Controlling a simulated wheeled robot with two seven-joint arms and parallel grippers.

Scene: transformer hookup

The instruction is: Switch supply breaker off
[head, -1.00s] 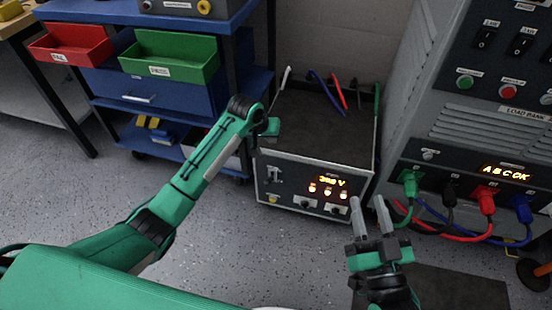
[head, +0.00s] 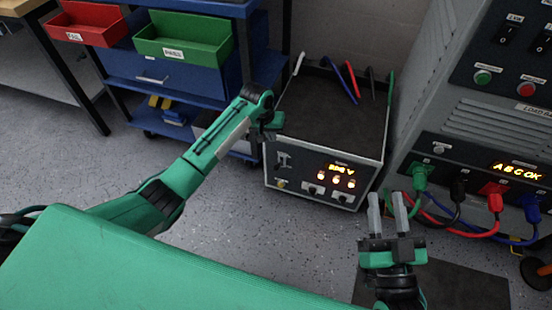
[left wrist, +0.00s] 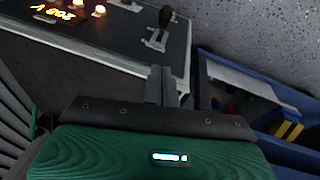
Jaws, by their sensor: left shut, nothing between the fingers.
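The supply unit (head: 325,165) is a grey box with a lit amber display and glowing lamps on its front. Its breaker lever (head: 284,160) is at the left of that panel. In the left wrist view the lever (left wrist: 162,30) shows a black knob and a metal base; I cannot tell its switch position. My left gripper (head: 272,124) is by the panel's upper left edge, its fingers mostly hidden in the head view. In the left wrist view its fingers (left wrist: 162,86) are shut and empty, apart from the lever.
The load bank (head: 470,130) stands at right, with green, black, red and blue cables plugged in low. A blue cart (head: 150,85) with red and green bins stands at left.

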